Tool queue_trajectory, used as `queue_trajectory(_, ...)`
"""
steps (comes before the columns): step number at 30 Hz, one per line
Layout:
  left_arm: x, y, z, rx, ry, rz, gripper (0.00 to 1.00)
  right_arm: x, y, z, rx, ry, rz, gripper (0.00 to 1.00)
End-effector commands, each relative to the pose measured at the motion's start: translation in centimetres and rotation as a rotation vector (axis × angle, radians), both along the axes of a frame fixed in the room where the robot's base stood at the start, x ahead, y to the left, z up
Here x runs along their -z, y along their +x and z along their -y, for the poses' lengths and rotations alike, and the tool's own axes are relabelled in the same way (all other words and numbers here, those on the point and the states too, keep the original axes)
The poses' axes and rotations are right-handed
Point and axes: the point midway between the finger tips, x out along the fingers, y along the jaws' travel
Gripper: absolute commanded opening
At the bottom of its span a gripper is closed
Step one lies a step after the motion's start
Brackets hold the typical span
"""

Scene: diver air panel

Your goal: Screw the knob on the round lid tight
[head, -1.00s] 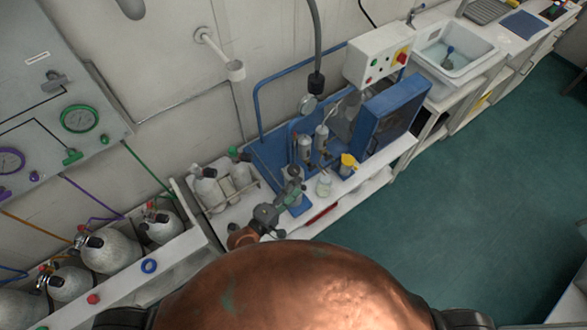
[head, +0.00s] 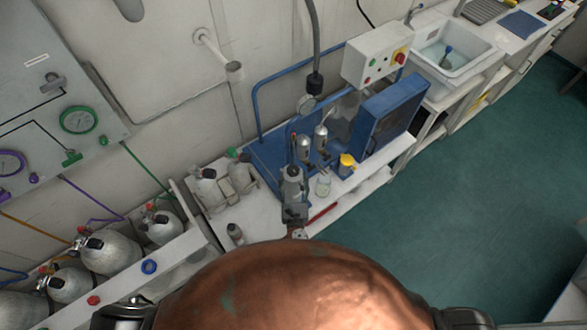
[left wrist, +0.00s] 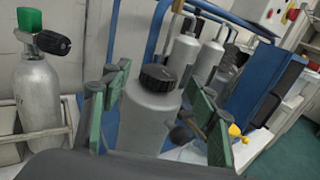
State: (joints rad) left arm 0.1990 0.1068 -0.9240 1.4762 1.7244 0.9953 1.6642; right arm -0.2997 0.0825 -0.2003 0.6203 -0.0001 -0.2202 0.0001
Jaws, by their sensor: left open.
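A grey canister with a rounded top (left wrist: 150,118) stands between the two green-padded fingers of my left gripper (left wrist: 161,103) in the left wrist view. A black ribbed knob (left wrist: 158,77) sits on its top. I cannot tell whether a separate round lid lies under the knob. My left gripper is open, with a finger on each side of the canister; I cannot tell whether either finger touches it. In the head view my left gripper (head: 294,203) is over the bench by the blue stand and hides most of the canister. My right gripper is not in view.
Two grey cylinders (head: 304,149) stand on the blue stand (head: 262,170) behind. A yellow-topped container (head: 347,163) and a clear jar (head: 323,185) stand right of my gripper. A small dark-topped bottle (head: 235,232) stands left. A green-valved cylinder (left wrist: 38,92) is in a rack.

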Motion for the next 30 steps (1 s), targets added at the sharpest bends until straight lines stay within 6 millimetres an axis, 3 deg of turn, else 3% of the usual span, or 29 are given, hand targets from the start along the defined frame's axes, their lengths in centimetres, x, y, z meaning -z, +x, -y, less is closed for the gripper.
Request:
queue_trajectory(3, -0.2, 2.0, -0.1, 0.001, 0.003, 0.003, 0.54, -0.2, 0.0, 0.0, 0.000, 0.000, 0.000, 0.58)
queue_trajectory(9, -0.1, 3.9, -0.2, 0.001, 0.002, 0.001, 0.54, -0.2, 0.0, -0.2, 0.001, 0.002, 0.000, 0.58)
queue_trajectory(19, 0.0, 4.3, -0.2, 0.000, 0.002, 0.001, 0.54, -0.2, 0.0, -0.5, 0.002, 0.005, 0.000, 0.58)
queue_trajectory(30, 0.0, 4.3, -0.2, 0.001, 0.002, 0.001, 0.30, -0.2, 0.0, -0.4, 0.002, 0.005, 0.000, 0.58)
